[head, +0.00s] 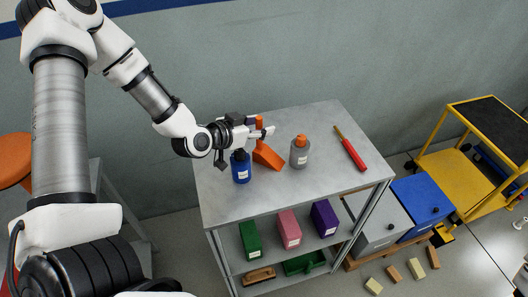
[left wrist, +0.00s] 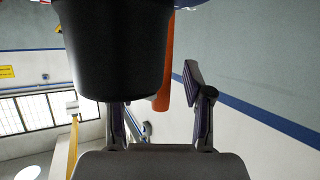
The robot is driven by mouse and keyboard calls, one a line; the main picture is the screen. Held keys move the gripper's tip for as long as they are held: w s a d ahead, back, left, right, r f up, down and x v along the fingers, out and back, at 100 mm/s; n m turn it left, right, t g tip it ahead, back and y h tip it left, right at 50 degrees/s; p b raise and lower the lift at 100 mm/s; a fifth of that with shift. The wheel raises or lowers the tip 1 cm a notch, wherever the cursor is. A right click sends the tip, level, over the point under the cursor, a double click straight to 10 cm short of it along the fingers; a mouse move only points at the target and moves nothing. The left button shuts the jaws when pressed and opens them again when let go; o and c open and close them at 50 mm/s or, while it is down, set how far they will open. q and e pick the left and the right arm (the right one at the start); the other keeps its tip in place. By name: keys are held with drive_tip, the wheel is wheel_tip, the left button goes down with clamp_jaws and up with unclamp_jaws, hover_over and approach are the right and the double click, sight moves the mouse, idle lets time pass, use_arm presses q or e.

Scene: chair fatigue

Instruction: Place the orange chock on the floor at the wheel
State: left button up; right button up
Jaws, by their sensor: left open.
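The orange chock (head: 267,156) stands on the grey metal shelf unit's top (head: 225,204), between a blue bottle and a grey bottle. My left gripper (head: 264,130) is open at the chock's upper part, with some orange showing beside its fingers. In the left wrist view, an orange strip (left wrist: 166,75) shows between the open fingers, partly hidden by a large dark round shape. I cannot tell whether the fingers touch the chock. A yellow cart (head: 446,160) stands on the floor at the right; its wheels are small and hard to make out. My right gripper is not in view.
The blue bottle (head: 241,168) stands close below my left gripper. The grey bottle (head: 299,152) with an orange cap and a red tool (head: 351,150) are to the right. Grey (head: 378,222) and blue (head: 421,206) boxes and several wooden blocks lie between the shelf unit and cart.

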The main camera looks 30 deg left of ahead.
use_arm(q)
drive_tip(key=shift+w, duration=0.15)
drive_tip(key=shift+c, duration=1.1)
clamp_jaws()
